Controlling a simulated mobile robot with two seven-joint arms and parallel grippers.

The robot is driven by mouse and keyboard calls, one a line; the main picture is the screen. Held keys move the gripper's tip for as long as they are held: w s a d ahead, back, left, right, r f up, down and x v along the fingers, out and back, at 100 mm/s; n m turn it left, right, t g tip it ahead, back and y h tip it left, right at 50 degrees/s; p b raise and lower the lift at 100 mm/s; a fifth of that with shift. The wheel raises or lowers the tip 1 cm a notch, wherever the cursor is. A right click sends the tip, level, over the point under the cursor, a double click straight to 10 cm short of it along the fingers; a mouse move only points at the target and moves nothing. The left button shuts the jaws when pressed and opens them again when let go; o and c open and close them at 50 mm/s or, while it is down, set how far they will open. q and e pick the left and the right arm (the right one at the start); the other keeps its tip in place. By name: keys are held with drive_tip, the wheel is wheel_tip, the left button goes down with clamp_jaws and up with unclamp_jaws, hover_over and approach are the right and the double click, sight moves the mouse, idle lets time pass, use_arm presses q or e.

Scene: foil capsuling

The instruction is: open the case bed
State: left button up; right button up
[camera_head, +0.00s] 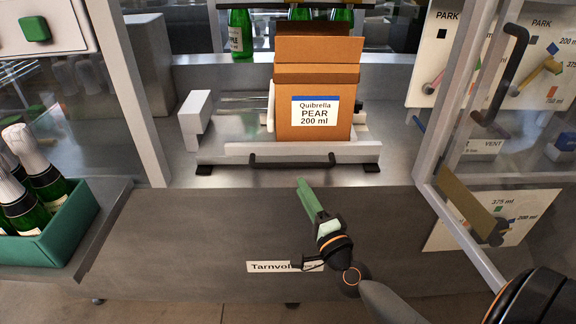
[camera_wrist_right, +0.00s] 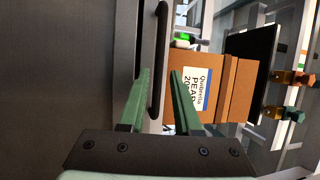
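The case bed (camera_head: 238,150) is a pale tray with a dark bar handle (camera_head: 292,162) along its front. An orange-brown carton (camera_head: 344,95) labelled Quibrella PEAR 200 ml stands upright on it, its top flaps raised. My right gripper (camera_head: 305,186) is just in front of and below the handle, its green fingers pointing toward it. In the right wrist view, the fingers (camera_wrist_right: 160,75) are apart with nothing held, and the handle (camera_wrist_right: 161,50) appears in the gap between them. It looks slightly beyond the tips; contact is not clear. My left gripper is out of view.
A grey front panel (camera_head: 200,235) lies below the bed. Clear door panels with metal frames (camera_head: 450,215) stand on the right. A green crate (camera_head: 75,225) of foiled bottles is at left. A white block (camera_head: 195,118) stands left of the bed. Green bottles (camera_head: 240,35) are behind.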

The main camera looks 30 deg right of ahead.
sight(288, 165)
drive_tip(key=x, duration=0.9)
drive_tip(key=shift+w, duration=0.25)
drive_tip(key=shift+c, duration=0.3)
clamp_jaws()
drive_tip(key=shift+f, duration=0.1)
idle(0.6)
